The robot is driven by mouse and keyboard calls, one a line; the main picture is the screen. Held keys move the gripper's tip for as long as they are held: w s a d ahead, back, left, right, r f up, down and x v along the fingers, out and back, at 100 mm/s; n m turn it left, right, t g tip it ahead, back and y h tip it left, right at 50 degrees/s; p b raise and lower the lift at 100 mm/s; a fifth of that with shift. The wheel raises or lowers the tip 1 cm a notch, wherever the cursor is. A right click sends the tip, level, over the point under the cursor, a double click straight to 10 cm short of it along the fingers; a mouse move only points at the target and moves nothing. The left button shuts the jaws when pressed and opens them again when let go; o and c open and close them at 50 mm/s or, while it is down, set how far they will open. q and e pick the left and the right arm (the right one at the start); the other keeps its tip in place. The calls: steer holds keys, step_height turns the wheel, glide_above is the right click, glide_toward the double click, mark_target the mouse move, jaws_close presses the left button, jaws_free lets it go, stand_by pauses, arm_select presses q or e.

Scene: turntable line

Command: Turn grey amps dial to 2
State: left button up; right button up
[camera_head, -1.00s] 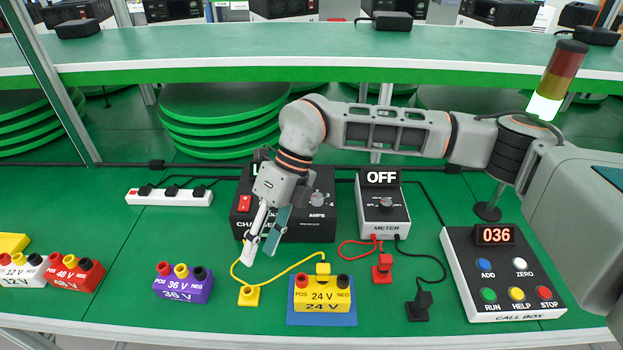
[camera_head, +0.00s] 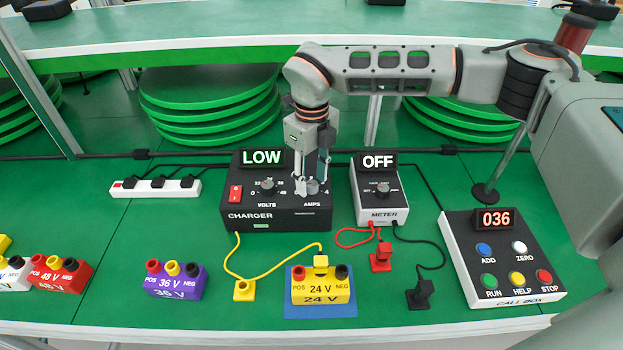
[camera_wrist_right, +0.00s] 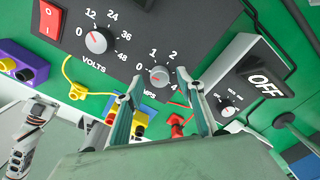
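The grey amps dial (camera_wrist_right: 160,77) is on the right part of the black charger's face (camera_head: 240,208), with 1, 2 and 4 printed around it in the right wrist view. A small red mark on it seems to point left, near 0, but is too small to read surely. My right gripper (camera_head: 312,188) points down at the dial in the head view. In the right wrist view its two fingers (camera_wrist_right: 159,80) are apart, one on each side of the dial; contact cannot be told. A pale jointed part (camera_wrist_right: 35,128), perhaps my left gripper, shows at lower left there.
The volts dial (camera_head: 267,186) and red switch (camera_head: 235,193) are left of the amps dial. The charger display (camera_head: 262,158) reads LOW. The meter (camera_head: 382,205), showing OFF, stands close on the right. A yellow cable (camera_head: 275,276) runs in front to the 24 V battery (camera_head: 321,290).

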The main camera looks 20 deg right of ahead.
steer(key=shift+f, duration=0.4)
jaws_close()
